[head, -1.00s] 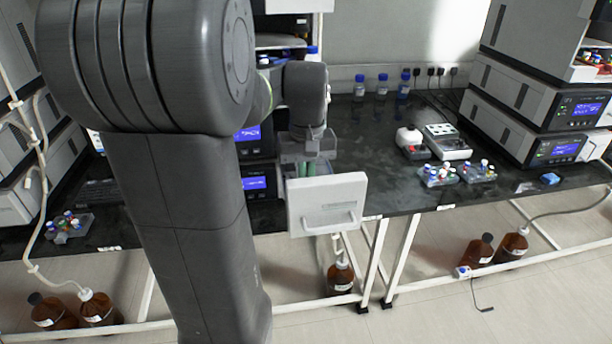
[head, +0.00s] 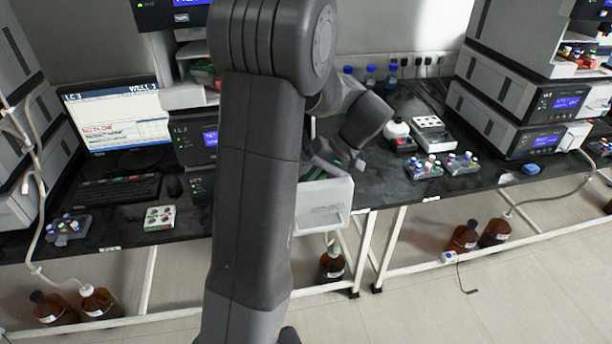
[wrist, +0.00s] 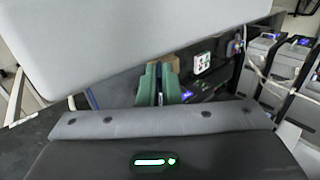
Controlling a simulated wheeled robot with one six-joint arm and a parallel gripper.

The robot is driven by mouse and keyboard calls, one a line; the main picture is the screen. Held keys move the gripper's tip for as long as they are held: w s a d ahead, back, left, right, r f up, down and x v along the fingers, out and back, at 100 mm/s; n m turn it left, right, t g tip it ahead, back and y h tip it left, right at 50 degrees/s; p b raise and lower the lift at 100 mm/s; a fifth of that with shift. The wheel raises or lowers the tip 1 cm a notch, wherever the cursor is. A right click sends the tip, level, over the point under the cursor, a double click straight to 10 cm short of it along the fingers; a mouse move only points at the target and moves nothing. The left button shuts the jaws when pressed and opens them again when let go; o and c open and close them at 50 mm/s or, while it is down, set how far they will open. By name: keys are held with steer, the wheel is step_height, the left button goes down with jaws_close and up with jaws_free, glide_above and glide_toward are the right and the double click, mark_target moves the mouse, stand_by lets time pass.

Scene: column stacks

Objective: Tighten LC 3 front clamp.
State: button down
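My gripper (head: 338,165) is in front of the middle instrument stack, just above an open white drawer front (head: 325,203). In the wrist view its green fingers (wrist: 157,84) point away from the camera and sit close together. I cannot tell whether they are shut, and I see nothing held. A large pale panel fills the top of the wrist view, very close. The front clamp cannot be made out in either view. The right instrument stack (head: 520,120) has lit blue displays; its label is too small to read surely. My arm hides much of the middle stack (head: 195,140).
A monitor (head: 120,118) showing "LC 3", a keyboard (head: 118,190) and a vial tray (head: 160,217) are on the left bench. White devices (head: 430,133) and vial racks (head: 425,167) are on the right bench. Brown bottles (head: 462,237) stand below.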

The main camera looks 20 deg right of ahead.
steer(key=shift+d+f+y, duration=0.15)
steer(key=shift+d+y, duration=0.05)
steer(key=shift+y, duration=0.3)
steer(key=c, duration=1.6)
jaws_free()
steer(key=shift+f, duration=0.1)
steer(key=shift+d, duration=0.1)
steer(key=v, duration=0.7)
steer(key=b+v, duration=0.1)
steer(key=v, duration=0.5)
steer(key=shift+s+d, duration=0.3)
steer(key=shift+d, duration=0.05)
